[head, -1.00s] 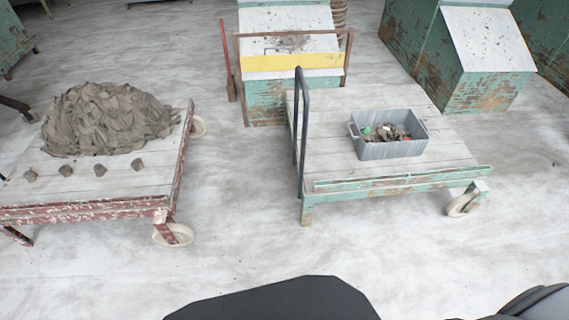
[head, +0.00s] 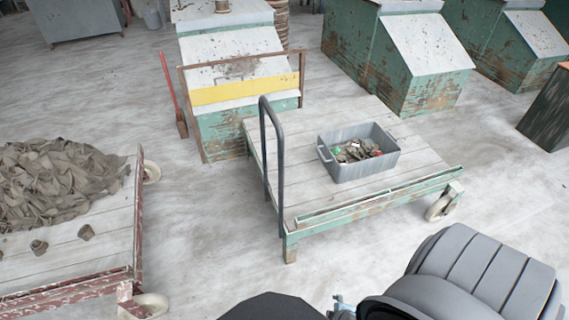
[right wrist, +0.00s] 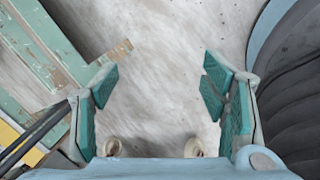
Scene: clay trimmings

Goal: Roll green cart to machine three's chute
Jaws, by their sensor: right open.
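The green cart (head: 380,200) stands in the middle of the head view, with a pale plank deck and a dark upright push handle (head: 272,150) at its left end. A grey bin (head: 362,170) with scraps sits on its deck. Part of the cart's green frame (right wrist: 35,60) shows at the left of the right wrist view. A machine with a sloped chute and yellow band (head: 245,92) stands behind the cart; I cannot tell its number. My right gripper (right wrist: 160,95) is open and empty above the floor, apart from the cart. My left gripper is not in view.
A red cart (head: 135,235) with a pile of grey clay strips (head: 60,185) stands at the left. A red-handled tool (head: 172,95) leans beside the machine. More green machines (head: 425,65) stand at the back right. Floor is free between the carts.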

